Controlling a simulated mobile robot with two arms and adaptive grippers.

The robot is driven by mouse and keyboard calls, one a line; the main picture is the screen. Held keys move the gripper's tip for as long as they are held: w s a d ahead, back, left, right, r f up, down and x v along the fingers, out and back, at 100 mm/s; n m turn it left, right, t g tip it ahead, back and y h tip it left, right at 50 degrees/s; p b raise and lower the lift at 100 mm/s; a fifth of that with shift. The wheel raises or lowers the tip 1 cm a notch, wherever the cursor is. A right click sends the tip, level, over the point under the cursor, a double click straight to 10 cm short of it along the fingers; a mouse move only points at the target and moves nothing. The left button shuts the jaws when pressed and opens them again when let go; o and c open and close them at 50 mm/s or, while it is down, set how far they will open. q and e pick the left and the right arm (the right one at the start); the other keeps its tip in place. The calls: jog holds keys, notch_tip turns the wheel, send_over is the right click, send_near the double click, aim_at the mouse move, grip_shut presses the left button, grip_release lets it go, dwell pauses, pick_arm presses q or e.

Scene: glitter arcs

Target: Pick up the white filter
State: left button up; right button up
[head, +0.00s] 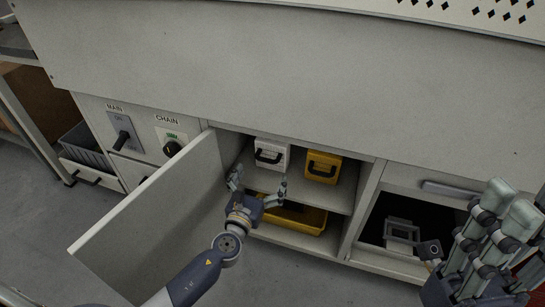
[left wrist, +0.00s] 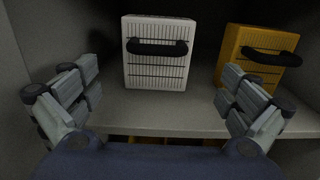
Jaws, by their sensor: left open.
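The white filter (head: 270,157) is a box with a slatted front and a black handle. It stands upright on the upper shelf of the open cabinet, at the left. It also shows in the left wrist view (left wrist: 158,70), centred ahead of the fingers. My left gripper (head: 260,187) is open and empty at the cabinet opening, just in front of the white filter and apart from it. In the left wrist view its fingers (left wrist: 158,110) spread to both sides of the filter's front. My right gripper (head: 490,235) is at the lower right, empty as far as I see.
A yellow filter (head: 322,167) stands right of the white one on the same shelf (left wrist: 195,115). A yellow tray (head: 300,215) lies on the lower shelf. The open cabinet door (head: 150,225) stands left of my left arm. An open compartment holds a grey frame (head: 400,232).

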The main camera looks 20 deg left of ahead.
aim_at(270, 155)
pick_arm(q)
jog(key=w, duration=0.3)
jog(key=shift+w, duration=0.4)
jog(key=w, duration=0.3)
jog(key=w+b, duration=0.1)
jog(key=w, duration=0.1)
jog(key=shift+r, duration=0.25)
jog(key=c, duration=1.1)
